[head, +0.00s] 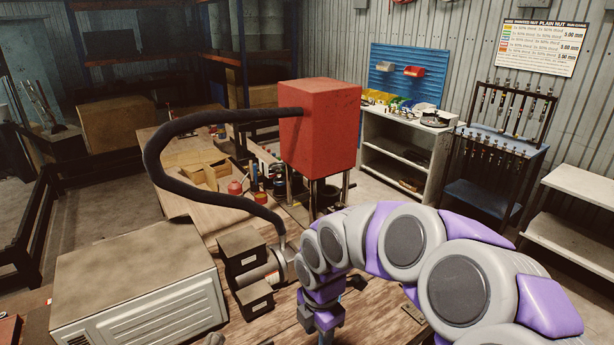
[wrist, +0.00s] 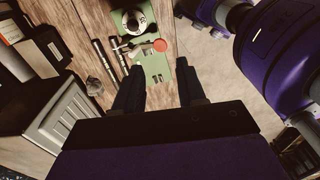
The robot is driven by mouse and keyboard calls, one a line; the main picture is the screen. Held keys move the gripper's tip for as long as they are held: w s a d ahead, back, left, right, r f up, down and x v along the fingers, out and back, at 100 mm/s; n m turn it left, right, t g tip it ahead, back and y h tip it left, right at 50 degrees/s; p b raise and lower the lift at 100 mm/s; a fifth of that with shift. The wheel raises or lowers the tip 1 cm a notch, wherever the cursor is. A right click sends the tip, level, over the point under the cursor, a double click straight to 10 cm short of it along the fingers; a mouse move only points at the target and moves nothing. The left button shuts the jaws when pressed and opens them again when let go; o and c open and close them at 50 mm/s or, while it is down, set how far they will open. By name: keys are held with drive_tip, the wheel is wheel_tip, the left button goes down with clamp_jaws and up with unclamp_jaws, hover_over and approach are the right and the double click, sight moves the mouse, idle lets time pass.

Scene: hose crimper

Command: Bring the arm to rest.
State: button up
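My arm reaches in from the right in the head view and bends down over the wooden bench (head: 375,315). My gripper (wrist: 160,82) shows in the wrist view with its two dark fingers apart and nothing between them. Beyond the fingertips, a green device (wrist: 157,78) with a red round button (wrist: 159,45) lies on the bench top. My gripper looks apart from it, though the exact gap is hard to judge. In the head view the fingertips are hidden or cut off at the bottom edge.
A dark machine (head: 243,257) stands left of my arm, beside a grey metal cabinet (head: 150,295). A black hose (head: 160,150) curves from near the machine to a red box (head: 318,125). Two dark rods (wrist: 105,62) lie left of the green device. Shelves (head: 400,150) stand behind, with open floor before them.

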drive_tip(key=s+d+f+m+b, duration=0.1)
drive_tip(key=s+d+m+b, duration=0.2)
drive_tip(key=s+m, duration=0.5)
drive_tip(key=s+d+f+m+g+b, duration=0.1)
drive_tip(key=s+d+f+m+b, duration=0.1)
drive_tip(key=s+d+m, duration=0.3)
drive_tip(key=s+d+f+m+b, duration=0.1)
drive_tip(key=s+d+m+b, duration=0.2)
drive_tip(key=s+m, duration=0.8)
drive_tip(key=s+b, duration=0.1)
drive_tip(key=s, duration=0.2)
drive_tip(key=shift+d+f+m+b, duration=0.35)
drive_tip(key=shift+d+m+b, duration=0.05)
